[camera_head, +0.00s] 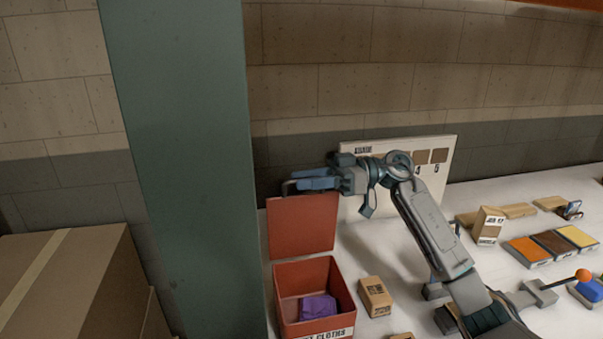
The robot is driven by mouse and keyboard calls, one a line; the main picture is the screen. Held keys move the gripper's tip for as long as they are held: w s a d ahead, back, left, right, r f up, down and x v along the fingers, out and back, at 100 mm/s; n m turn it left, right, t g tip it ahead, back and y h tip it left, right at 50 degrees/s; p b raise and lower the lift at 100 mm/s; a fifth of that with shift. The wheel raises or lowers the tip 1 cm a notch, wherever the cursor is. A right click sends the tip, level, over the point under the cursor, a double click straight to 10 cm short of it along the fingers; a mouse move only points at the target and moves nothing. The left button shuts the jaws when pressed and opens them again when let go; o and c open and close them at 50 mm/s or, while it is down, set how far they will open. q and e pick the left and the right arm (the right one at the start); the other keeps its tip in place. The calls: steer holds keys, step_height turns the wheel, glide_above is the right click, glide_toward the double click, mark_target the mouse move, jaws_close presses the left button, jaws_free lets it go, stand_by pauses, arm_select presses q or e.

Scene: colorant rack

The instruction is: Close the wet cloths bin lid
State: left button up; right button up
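The wet cloths bin (338,328) is an open-topped red box standing on the white table, with part of its "CLOTHS" label showing. A crumpled purple cloth (317,307) lies inside. Its red lid (302,226) stands up, roughly vertical, at the bin's back edge. My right gripper (305,181) is at the lid's top edge, its blue fingers pointing left. The fingers look close together, but I cannot tell whether they are shut or touch the lid. A thin dark piece shows at the fingertips. My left gripper is not in view.
A teal pillar (185,170) stands left of the bin, with a cardboard box (65,285) beyond it. A small carton (375,296) sits right of the bin. A numbered white board (438,175) stands behind my arm. Colour trays (552,243) and blocks lie at right.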

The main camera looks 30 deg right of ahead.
steer(key=shift+w+a, duration=0.15)
steer(key=shift+a, duration=0.55)
jaws_close()
